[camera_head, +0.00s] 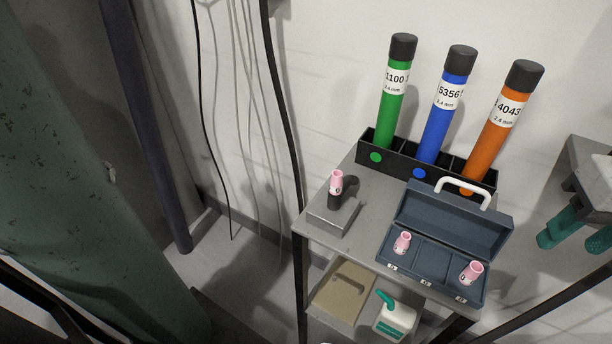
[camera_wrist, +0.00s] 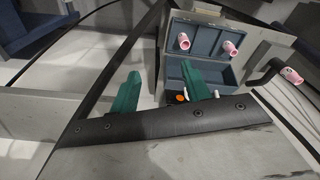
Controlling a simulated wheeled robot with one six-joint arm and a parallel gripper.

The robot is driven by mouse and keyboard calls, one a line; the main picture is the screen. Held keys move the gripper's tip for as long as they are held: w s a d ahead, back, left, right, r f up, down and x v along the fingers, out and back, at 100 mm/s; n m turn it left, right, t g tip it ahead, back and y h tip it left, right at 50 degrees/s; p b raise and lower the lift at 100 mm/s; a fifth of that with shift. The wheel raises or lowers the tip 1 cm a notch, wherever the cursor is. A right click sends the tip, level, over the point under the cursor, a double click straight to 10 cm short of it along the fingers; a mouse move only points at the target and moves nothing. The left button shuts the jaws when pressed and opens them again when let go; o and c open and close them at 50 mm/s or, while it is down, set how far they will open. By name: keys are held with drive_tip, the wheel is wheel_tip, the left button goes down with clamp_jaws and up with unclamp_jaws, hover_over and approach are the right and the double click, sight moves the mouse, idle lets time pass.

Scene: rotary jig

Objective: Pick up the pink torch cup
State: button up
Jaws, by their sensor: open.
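Three pink torch cups show. One cup (camera_head: 337,182) sits on top of a black torch head on a small metal block at the table's left. Two more, a left cup (camera_head: 403,243) and a right cup (camera_head: 471,272), stand in separate compartments of the open blue-grey toolbox (camera_head: 488,225). In the wrist view two cups (camera_wrist: 183,42) (camera_wrist: 231,48) show in the toolbox, and one (camera_wrist: 292,75) on the torch. My gripper (camera_head: 573,239), with green fingers, is right of the toolbox, apart from it. It is open and empty in the wrist view (camera_wrist: 160,82).
A black rack (camera_head: 372,157) with green (camera_head: 391,105), blue (camera_head: 440,105) and orange (camera_head: 494,135) tubes stands behind the toolbox. The toolbox lid and white handle (camera_head: 462,190) stand up. A beige case (camera_head: 343,298) and white bottle (camera_head: 395,318) are on the lower shelf.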

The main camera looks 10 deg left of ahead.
drive_tip(key=w+a+r+n, duration=0.1)
drive_tip(key=w+a+n, duration=0.1)
drive_tip(key=w+a, duration=0.4)
drive_tip(key=n+g, duration=0.1)
drive_tip(key=n, duration=0.6)
hover_over(337, 173)
drive_tip(key=f, duration=0.2)
drive_tip(key=shift+s+d+f, duration=0.25)
drive_tip(key=shift+f, duration=0.15)
drive_tip(key=shift+a+f, duration=0.2)
drive_tip(key=shift+f, duration=0.15)
drive_tip(key=f, duration=0.7)
drive_tip(key=shift+w, duration=0.25)
drive_tip(key=shift+c, duration=0.4)
clamp_jaws()
